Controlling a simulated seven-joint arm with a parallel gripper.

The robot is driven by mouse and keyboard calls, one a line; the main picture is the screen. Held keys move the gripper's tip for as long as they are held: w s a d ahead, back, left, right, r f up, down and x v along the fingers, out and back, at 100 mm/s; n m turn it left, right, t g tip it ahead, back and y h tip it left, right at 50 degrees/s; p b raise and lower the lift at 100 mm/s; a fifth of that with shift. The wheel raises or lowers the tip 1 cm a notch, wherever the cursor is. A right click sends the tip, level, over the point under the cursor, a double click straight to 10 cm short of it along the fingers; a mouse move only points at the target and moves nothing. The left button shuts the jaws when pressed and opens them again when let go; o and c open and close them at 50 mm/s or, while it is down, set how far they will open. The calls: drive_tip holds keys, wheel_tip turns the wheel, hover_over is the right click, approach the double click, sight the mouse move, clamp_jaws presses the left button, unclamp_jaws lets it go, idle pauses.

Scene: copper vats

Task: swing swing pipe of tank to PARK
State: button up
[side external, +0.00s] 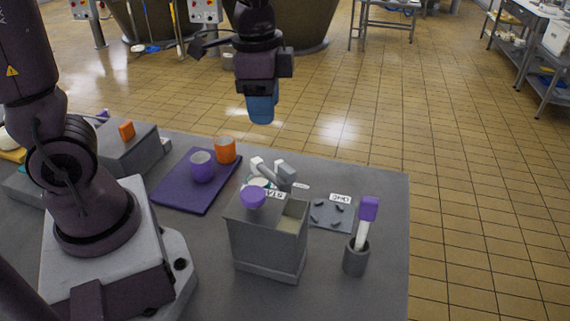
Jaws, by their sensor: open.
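A pale swing pipe (265,168) with a grey block-like end (285,172) stands behind a grey box-shaped tank (268,240) on the table. Part of the pipe's base is hidden behind the tank. A small white label (301,186) lies right of the pipe; its text is too small to read, so I cannot tell which mark is PARK. My gripper (261,116) has blue fingers pointing down. It hangs well above the table, over the far edge, apart from the pipe and holding nothing visible.
A purple knob (252,197) tops the tank. A labelled grey plate (332,214) and a holder (356,258) with a purple-handled tool (368,209) are at the right. The front-right table corner is clear.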

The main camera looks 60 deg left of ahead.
sight(285, 166)
drive_tip(key=w+f+m, duration=0.1)
drive_tip(key=f+m, duration=0.2)
drive_tip(key=f, duration=0.1)
drive_tip(key=w+f+m, duration=0.1)
drive_tip(key=f+m, duration=0.2)
drive_tip(key=f, duration=0.2)
drive_tip(key=w+f+m, duration=0.1)
drive_tip(key=f+m, duration=0.2)
drive_tip(key=f, duration=0.2)
drive_tip(key=shift+w+g, duration=0.35)
drive_tip(key=shift+g, duration=0.05)
clamp_jaws()
